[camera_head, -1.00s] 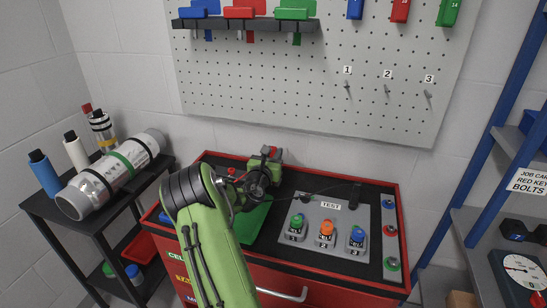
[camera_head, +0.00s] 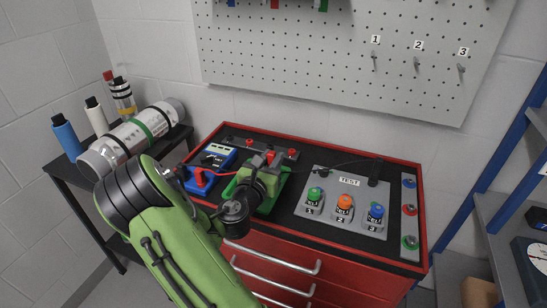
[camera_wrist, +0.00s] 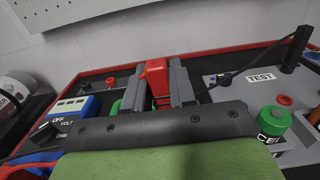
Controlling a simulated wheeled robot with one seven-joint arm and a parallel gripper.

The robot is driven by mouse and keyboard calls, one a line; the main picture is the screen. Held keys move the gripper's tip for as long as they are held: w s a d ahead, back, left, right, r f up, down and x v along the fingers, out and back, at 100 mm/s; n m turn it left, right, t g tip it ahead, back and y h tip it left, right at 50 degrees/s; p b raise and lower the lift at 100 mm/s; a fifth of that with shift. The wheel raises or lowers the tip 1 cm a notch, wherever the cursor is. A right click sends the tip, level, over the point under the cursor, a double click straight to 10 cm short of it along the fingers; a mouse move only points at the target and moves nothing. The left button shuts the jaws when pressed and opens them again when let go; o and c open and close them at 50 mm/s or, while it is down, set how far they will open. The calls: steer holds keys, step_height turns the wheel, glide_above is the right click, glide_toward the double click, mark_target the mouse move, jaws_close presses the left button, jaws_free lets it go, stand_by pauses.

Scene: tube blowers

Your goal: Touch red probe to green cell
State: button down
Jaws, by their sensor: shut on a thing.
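My gripper (camera_wrist: 157,88) is shut on a red probe (camera_wrist: 155,72), which stands between its two grey fingers in the wrist view. The probe's lower end is hidden behind my wrist. In the head view my gripper (camera_head: 264,172) is above a green tray (camera_head: 277,198), left of the test panel (camera_head: 325,181). The green cell (camera_head: 315,195), labelled 1, stands at the left of the panel's row. It also shows at the right of the wrist view (camera_wrist: 273,121). The probe is apart from it.
A blue multimeter (camera_head: 217,156) with a red lead sits left of my gripper. An orange cell (camera_head: 344,203) and a blue cell (camera_head: 375,213) stand right of the green one. A black post (camera_head: 374,172) with a thin cable rises behind the cells. The red cart rim (camera_head: 330,143) borders the worktop.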

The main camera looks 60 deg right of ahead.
steer(key=shift+r+p, duration=2.8)
steer(key=shift+p, duration=0.1)
steer(key=shift+f, duration=0.1)
